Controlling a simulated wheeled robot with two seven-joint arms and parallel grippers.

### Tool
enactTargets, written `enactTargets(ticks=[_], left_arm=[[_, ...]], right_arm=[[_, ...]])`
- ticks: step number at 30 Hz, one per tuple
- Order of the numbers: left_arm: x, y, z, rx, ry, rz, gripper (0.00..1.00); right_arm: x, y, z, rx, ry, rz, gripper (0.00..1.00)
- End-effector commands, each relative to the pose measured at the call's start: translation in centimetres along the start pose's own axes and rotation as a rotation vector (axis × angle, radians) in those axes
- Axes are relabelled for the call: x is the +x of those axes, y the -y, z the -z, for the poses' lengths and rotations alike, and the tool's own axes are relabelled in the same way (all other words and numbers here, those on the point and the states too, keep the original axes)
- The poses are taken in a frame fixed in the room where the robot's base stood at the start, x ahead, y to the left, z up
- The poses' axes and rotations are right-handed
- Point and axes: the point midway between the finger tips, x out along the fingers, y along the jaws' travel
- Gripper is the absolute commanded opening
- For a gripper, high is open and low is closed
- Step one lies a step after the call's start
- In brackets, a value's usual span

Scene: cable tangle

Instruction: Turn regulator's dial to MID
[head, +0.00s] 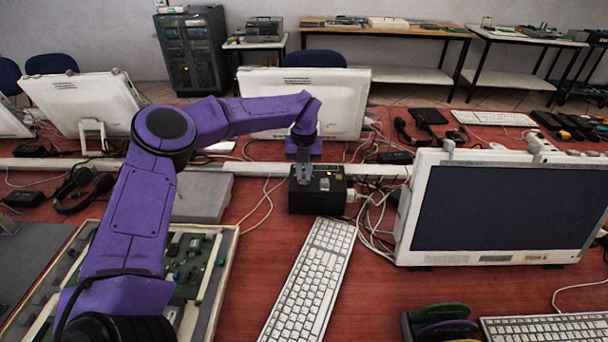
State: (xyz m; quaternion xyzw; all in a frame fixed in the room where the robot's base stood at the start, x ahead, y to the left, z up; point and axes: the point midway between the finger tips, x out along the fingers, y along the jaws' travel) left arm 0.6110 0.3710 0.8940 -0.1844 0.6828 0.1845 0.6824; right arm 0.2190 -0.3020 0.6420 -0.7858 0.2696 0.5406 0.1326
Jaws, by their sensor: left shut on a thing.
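The regulator (318,199) is a small black box on the red table, just beyond the white keyboard. Small lit marks and a pale knob or switch show on its top and front. My left gripper (304,178) points down onto the left part of its top and is shut on the dial there. The fingers hide the dial, so its setting cannot be read. My right gripper is not in view.
A white keyboard (312,285) lies in front of the regulator. A monitor (500,210) stands to its right, with tangled white cables (372,222) between them. A circuit-board tray (228,262) lies at left. Another monitor (345,90) stands behind.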

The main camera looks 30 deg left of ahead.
Motion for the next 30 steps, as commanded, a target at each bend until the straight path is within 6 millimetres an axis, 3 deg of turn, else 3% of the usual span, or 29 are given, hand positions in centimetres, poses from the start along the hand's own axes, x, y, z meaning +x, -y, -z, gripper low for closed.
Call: enactTargets(ticks=[15, 16, 18, 26, 30], left_arm=[[-0.1, 0.0, -0.1, -0.023, 0.003, 0.001, 0.0], [-0.1, 0.0, -0.1, -0.023, 0.003, 0.001, 0.18], [-0.1, 0.0, -0.1, -0.023, 0.003, 0.001, 0.4], [-0.1, 0.0, 0.0, -0.022, 0.001, 0.001, 0.4], [-1.2, 0.0, -0.1, -0.023, 0.003, 0.002, 0.4]], right_arm=[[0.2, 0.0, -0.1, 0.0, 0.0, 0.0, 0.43], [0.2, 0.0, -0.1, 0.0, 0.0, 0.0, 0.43], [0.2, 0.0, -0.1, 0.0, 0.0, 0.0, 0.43], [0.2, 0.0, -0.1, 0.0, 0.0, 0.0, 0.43], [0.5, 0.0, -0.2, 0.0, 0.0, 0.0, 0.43]])
